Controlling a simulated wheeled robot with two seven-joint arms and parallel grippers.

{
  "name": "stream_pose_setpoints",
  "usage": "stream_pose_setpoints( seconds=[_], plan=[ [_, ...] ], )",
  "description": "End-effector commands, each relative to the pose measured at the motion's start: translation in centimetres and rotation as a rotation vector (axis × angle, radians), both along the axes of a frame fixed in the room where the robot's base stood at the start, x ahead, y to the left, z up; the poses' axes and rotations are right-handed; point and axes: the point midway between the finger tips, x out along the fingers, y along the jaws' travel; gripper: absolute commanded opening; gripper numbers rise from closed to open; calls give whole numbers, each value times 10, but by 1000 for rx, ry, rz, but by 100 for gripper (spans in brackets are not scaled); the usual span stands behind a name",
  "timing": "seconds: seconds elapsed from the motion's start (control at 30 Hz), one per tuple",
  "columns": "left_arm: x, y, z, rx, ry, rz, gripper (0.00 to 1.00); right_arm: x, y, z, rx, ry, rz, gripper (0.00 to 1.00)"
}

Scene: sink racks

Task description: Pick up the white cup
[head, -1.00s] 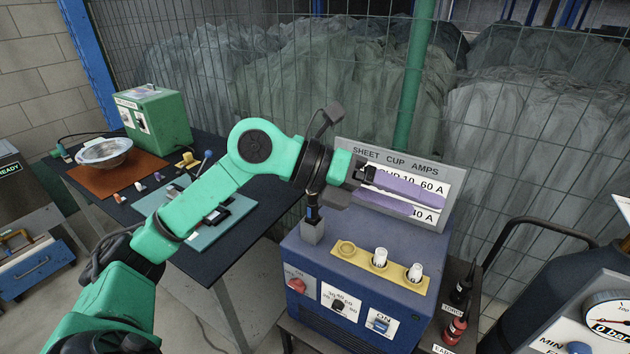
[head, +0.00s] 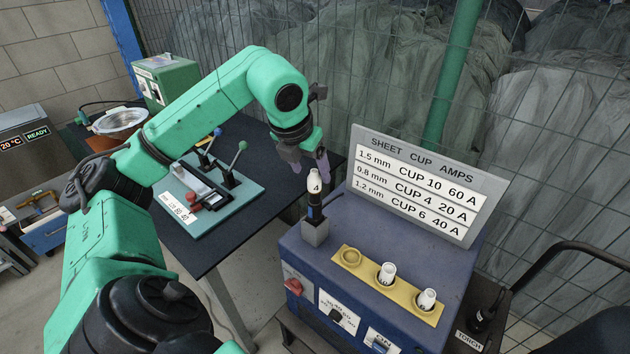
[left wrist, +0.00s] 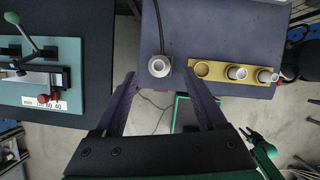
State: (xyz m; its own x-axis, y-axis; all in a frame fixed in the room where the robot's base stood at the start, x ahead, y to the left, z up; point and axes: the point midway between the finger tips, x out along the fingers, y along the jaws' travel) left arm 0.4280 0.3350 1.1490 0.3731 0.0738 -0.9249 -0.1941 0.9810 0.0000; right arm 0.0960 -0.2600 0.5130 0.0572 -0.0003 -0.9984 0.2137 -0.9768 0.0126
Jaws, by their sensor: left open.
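A white cup (head: 314,181) marked 4 sits on top of the upright torch in a grey holder on the blue machine. It also shows in the left wrist view (left wrist: 159,66), end-on, between my fingers. Two more white cups, one (head: 387,273) in the middle and one (head: 426,299) at the right, stand in a yellow rack (head: 367,268); the rack's left slot is empty. My left gripper (head: 309,166) points down at the torch cup with purple fingers apart, holding nothing. A small dark-tipped green arm end, apparently my right gripper (left wrist: 250,137), shows in the left wrist view, its jaws unclear.
A sign (head: 422,187) lists cup sizes and stands behind the rack. A teal fixture (head: 208,213) with levers lies on the dark table at left. A green post (head: 453,75) and wire fence stand behind. The machine's front has knobs and a switch.

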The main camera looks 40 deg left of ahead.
Motion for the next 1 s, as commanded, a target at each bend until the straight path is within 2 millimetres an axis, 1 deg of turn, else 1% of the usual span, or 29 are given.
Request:
stream_pose_setpoints(
  seconds=[0.03,0.1,0.17,0.27,0.4,0.43,0.47,0.5,0.57,0.6,0.63,0.9,1.0],
  plan=[
    [3,2,-8,0,7,2,74,11,1,5,2,-18,0,50],
    [9,4,-20,-1,7,1,74,26,2,10,4,-42,1,50],
    [13,5,-29,-1,4,0,74,33,2,12,5,-56,1,50],
    [16,5,-36,-1,1,0,74,34,2,12,5,-56,1,50],
    [16,5,-37,-1,0,0,74,24,2,10,4,-40,0,50],
    [16,5,-37,-1,0,0,70,21,2,10,4,-36,0,50],
    [16,5,-37,-1,0,0,58,19,1,10,3,-32,0,50],
    [16,5,-37,-1,0,0,43,16,1,10,3,-28,0,50],
    [16,5,-37,-1,0,0,20,14,1,10,2,-25,0,50],
    [16,5,-37,-1,0,0,5,15,1,10,2,-25,0,50],
    [16,5,-37,-1,0,0,0,15,1,10,2,-25,-1,50],
    [16,5,-36,-1,0,0,0,17,1,10,2,-28,-1,50],
    [17,5,-31,-1,-2,0,0,18,1,11,2,-29,-1,50]
  ],
)
